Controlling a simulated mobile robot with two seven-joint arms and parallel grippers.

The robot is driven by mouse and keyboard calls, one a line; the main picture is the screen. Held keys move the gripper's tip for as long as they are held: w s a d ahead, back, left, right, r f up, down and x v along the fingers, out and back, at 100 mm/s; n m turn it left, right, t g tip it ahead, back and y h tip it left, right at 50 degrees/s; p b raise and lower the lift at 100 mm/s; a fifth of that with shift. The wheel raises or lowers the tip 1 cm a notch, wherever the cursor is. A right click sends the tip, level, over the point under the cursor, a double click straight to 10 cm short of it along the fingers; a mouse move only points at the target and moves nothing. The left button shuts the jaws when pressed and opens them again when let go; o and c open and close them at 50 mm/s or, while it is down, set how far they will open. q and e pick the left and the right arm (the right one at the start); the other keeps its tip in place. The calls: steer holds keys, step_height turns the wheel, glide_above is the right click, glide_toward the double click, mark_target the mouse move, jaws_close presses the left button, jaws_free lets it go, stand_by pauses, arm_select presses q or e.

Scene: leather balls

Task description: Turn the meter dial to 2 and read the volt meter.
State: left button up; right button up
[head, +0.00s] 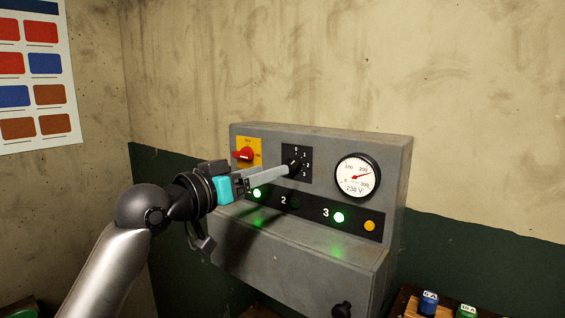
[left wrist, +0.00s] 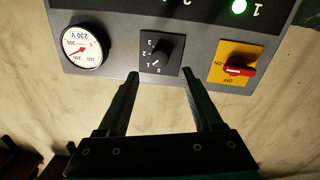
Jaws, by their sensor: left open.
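The black meter dial (head: 294,164) sits on a black plate marked 0 to 3 on the grey panel (head: 300,245). In the left wrist view, upside down, the dial (left wrist: 158,52) lies just beyond the fingertips; I cannot tell its setting for sure. The round white volt meter (head: 357,177) is right of it, its red needle a little past 200, with 230 V on its face. It also shows in the left wrist view (left wrist: 82,48). My left gripper (head: 288,169) is open in front of the dial, its fingers (left wrist: 160,80) apart and empty. My right gripper is out of view.
A red switch (head: 243,154) on a yellow plate is left of the dial. Below, lamps 1 (head: 256,192) and 3 (head: 339,217) glow green, while lamp 2 (head: 294,202) is dark. Blue (head: 428,303) and green (head: 467,311) pieces stand at the lower right.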

mark_target(290, 164)
arm_select(q)
steer(key=shift+p+x, duration=0.4)
steer(key=shift+x, duration=2.4)
steer(key=shift+c, duration=0.2)
jaws_close()
